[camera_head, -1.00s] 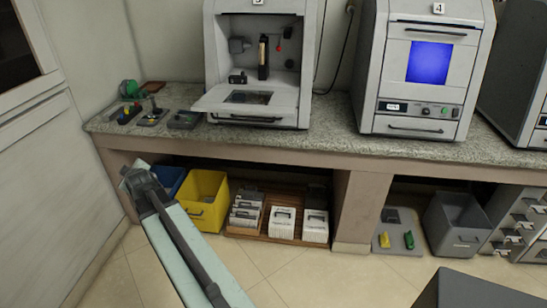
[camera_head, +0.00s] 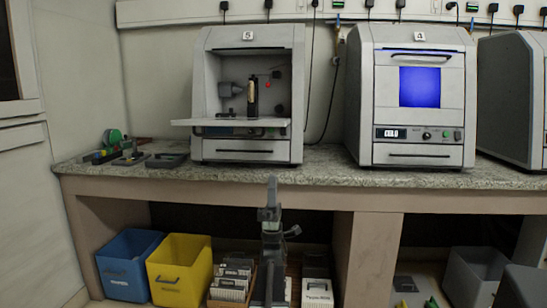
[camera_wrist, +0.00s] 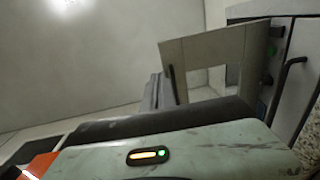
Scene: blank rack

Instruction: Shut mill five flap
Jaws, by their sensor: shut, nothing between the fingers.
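Mill five (camera_head: 206,85) is the left grey machine on the counter, marked 5. Its flap (camera_head: 190,123) is open, hinged down and sticking out level from the chamber mouth. The chamber shows a grey spindle, a dark upright tool and a red knob. In the wrist view the flap (camera_wrist: 225,42) is a pale panel with a window opening, seen from close by, next to the mill's front and handle. My gripper (camera_head: 271,184) is shut and empty, pointing up in front of the counter edge, below the flap in the picture. No contact with the flap shows.
Mill four (camera_head: 355,90) stands closed on the right, with a blue lit window. Small tools (camera_head: 128,157) lie on the counter's left. Cables hang behind the mills.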

